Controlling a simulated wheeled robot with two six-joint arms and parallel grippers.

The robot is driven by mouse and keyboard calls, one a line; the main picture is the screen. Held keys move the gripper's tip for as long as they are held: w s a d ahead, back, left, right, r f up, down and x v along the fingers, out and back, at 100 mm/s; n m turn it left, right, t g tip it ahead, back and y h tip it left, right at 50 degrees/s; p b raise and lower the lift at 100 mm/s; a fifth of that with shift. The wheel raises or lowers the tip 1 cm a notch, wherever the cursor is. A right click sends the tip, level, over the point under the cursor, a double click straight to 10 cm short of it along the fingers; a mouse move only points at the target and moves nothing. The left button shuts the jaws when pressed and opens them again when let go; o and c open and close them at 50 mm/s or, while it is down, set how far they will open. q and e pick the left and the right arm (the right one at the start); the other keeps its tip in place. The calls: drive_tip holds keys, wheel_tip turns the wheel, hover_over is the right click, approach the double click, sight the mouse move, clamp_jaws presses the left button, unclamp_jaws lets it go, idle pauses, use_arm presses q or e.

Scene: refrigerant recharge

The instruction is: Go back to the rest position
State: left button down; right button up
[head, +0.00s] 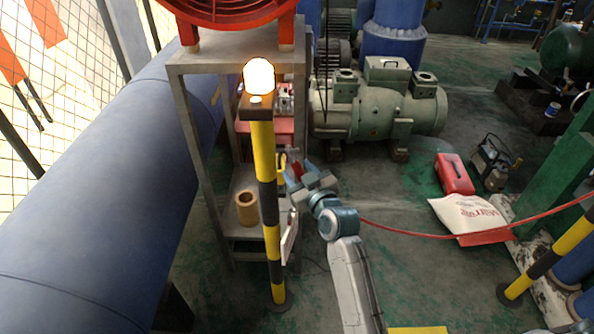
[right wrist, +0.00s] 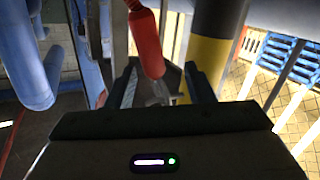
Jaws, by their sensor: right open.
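My right gripper (head: 296,177) is open beside the yellow-and-black post (head: 265,165), in front of the grey metal stand. In the right wrist view its two fingers (right wrist: 160,86) are spread apart. A red cylinder-like object (right wrist: 147,42) shows beyond and between them; I cannot tell whether it touches a finger. The same post (right wrist: 212,48) stands close by the right finger in that view. My left gripper is in neither view.
The grey stand (head: 186,100) holds a brown cylinder (head: 246,208) on its lower shelf. A large blue pipe (head: 95,200) runs along the left. A red rope (head: 410,233) crosses to the right. A red toolbox (head: 454,174) and white sack (head: 468,214) lie on the floor.

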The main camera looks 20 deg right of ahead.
drive_tip(key=s+d, duration=0.2)
drive_tip(key=s, duration=0.8)
drive_tip(key=s+d+f+m+g+h+p, duration=0.1)
drive_tip(key=s+d+f+g, duration=0.2)
drive_tip(key=f, duration=1.3)
drive_tip(key=s+f+m+g+h+p, duration=0.1)
drive_tip(key=s+f+g, duration=0.3)
drive_tip(key=f, duration=1.2)
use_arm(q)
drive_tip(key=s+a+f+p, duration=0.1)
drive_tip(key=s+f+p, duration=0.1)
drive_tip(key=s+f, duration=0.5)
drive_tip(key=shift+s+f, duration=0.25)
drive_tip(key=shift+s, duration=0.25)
use_arm(e)
drive_tip(key=s+d+f+g, duration=0.2)
drive_tip(key=s+d+f, duration=0.1)
drive_tip(key=s+f, duration=0.5)
drive_tip(key=s+d+f+m+g+h, duration=0.1)
drive_tip(key=s+d+f+g, duration=0.2)
drive_tip(key=s+f, duration=0.4)
drive_tip(key=s+d+f+g, duration=0.3)
drive_tip(key=s+f, duration=0.5)
drive_tip(key=s, duration=0.9)
drive_tip(key=shift+s+f+m+h, duration=0.35)
drive_tip(key=shift+m+h, duration=0.05)
